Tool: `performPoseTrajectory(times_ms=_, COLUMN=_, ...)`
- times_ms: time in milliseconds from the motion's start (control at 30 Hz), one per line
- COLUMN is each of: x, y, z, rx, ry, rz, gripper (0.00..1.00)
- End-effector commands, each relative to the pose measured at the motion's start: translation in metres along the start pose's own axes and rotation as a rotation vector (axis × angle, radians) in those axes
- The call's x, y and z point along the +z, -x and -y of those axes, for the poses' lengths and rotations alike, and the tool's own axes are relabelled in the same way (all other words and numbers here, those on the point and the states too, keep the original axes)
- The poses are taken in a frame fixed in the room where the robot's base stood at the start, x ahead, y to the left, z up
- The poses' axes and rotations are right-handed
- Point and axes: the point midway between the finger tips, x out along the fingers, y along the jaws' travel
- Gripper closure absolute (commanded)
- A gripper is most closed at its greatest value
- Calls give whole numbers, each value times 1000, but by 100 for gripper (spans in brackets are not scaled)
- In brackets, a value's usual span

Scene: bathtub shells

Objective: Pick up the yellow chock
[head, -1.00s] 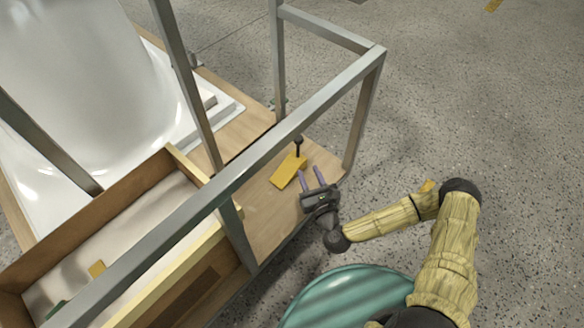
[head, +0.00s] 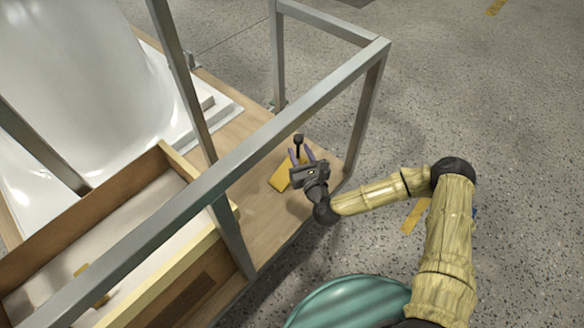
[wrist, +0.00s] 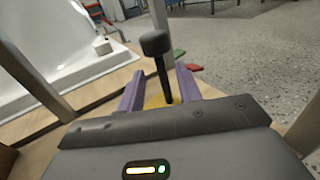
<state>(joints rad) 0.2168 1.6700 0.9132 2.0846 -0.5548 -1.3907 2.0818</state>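The yellow chock (head: 280,180) lies on the wooden board, with a black knobbed post (head: 298,142) rising at its far end. My gripper (head: 301,154) reaches in over the chock and hides part of it in the head view. In the wrist view the two purple fingers of my gripper (wrist: 160,88) are apart. The black post (wrist: 158,60) shows between and beyond them, and a bit of the yellow chock (wrist: 156,101) shows low between the fingers. I cannot tell whether the fingers touch the post.
A grey metal frame (head: 250,150) crosses above the board, with an upright close to the right of my gripper. A wooden tray (head: 85,213) stands at left, a white tub shell (head: 90,90) behind it. A green round object (head: 350,303) is at the bottom. Open floor lies right.

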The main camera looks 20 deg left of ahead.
Motion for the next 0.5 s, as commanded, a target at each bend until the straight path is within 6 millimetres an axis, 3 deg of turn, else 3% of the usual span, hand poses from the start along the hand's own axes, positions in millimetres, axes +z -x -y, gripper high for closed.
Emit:
performPoseTrajectory(times_ms=300, x=-6, y=-36, z=2, rx=2, ry=4, rz=3, gripper=65)
performPoseTrajectory(times_ms=500, x=-2, y=-45, z=2, rx=2, ry=1, rz=0, gripper=65)
